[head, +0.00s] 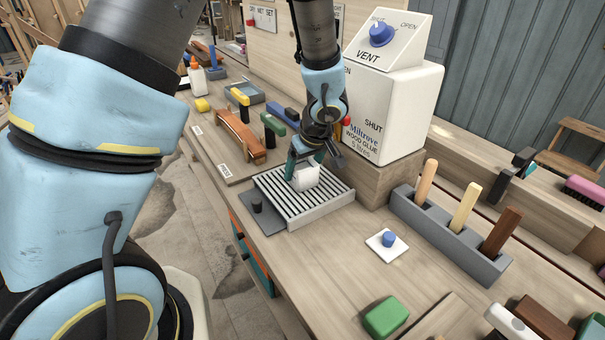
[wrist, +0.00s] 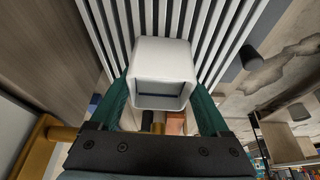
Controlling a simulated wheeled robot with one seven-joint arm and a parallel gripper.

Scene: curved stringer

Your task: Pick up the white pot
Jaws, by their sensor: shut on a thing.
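The white pot (head: 305,179) is a small square cup in the head view, at the slatted grey rack on the bench. In the wrist view the pot (wrist: 162,62) sits between the two green fingers, its square opening facing the camera and the slats behind it. My gripper (head: 304,166) is shut on the pot. The fingers also show on either side of the pot in the wrist view (wrist: 160,100). I cannot tell whether the pot touches the slats.
The slatted rack (head: 329,199) lies under the pot. A large white glue container (head: 397,115) stands on a wooden block close to its right. A grey holder (head: 446,240) with wooden handles and a blue-knobbed white plate (head: 374,248) are further right. A curved wooden piece (head: 240,136) lies left.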

